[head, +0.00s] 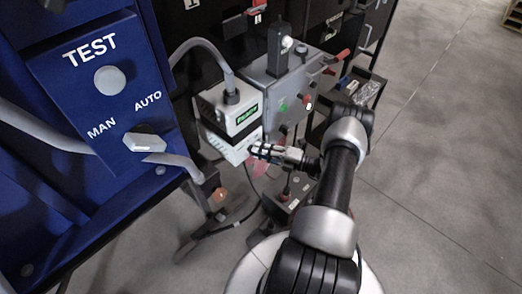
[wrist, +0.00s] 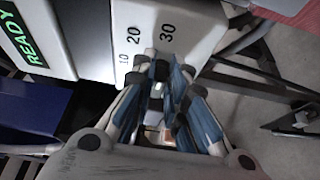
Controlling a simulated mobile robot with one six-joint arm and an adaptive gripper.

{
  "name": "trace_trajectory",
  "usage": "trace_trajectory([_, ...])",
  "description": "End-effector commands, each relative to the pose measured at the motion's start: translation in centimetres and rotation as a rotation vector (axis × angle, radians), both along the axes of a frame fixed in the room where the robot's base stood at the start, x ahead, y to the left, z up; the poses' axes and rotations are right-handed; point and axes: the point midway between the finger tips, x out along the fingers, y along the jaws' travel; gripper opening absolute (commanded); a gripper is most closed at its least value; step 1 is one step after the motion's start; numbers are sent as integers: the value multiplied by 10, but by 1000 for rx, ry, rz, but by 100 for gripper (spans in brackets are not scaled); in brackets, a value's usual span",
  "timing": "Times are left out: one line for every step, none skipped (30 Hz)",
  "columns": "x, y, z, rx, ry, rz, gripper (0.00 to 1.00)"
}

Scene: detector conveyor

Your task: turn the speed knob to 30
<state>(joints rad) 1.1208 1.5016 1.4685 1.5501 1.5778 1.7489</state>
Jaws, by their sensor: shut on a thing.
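The white control box (head: 227,122) hangs left of the centre in the head view, with a green lit display (head: 246,114). In the wrist view the box's pale panel (wrist: 190,15) carries the marks 10, 20 and 30, and the green display (wrist: 24,40) reads READY. My gripper (head: 257,151) reaches the box's lower front from the right. In the wrist view my gripper (wrist: 168,73) is shut on the speed knob at the panel's edge, just below the numbers. The fingers hide the knob almost wholly, so its pointer and setting cannot be read.
A blue panel (head: 75,70) with a TEST button and a MAN/AUTO switch (head: 145,142) stands at the left. A grey box (head: 290,90) with red-tipped parts stands close beside the control box. A grey hose (head: 205,45) runs into the control box's top. Open floor (head: 450,150) lies right.

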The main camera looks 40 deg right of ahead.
Motion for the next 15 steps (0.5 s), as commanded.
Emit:
trace_trajectory([0,0,0,6,1,-2,0])
trace_trajectory([0,0,0,8,1,-2,0])
trace_trajectory([0,0,0,9,1,-2,0])
trace_trajectory([0,0,0,10,2,-2,0])
trace_trajectory([0,0,0,11,1,-2,0])
trace_trajectory([0,0,0,11,1,-2,0])
trace_trajectory([0,0,0,10,2,-2,0])
trace_trajectory([0,0,0,10,2,-2,0])
trace_trajectory([0,0,0,10,2,-2,0])
trace_trajectory([0,0,0,10,2,-2,0])
trace_trajectory([0,0,0,10,2,-2,0])
trace_trajectory([0,0,0,10,2,-2,0])
trace_trajectory([0,0,0,10,2,-2,14])
trace_trajectory([0,0,0,10,2,-2,16])
trace_trajectory([0,0,0,10,2,-2,19])
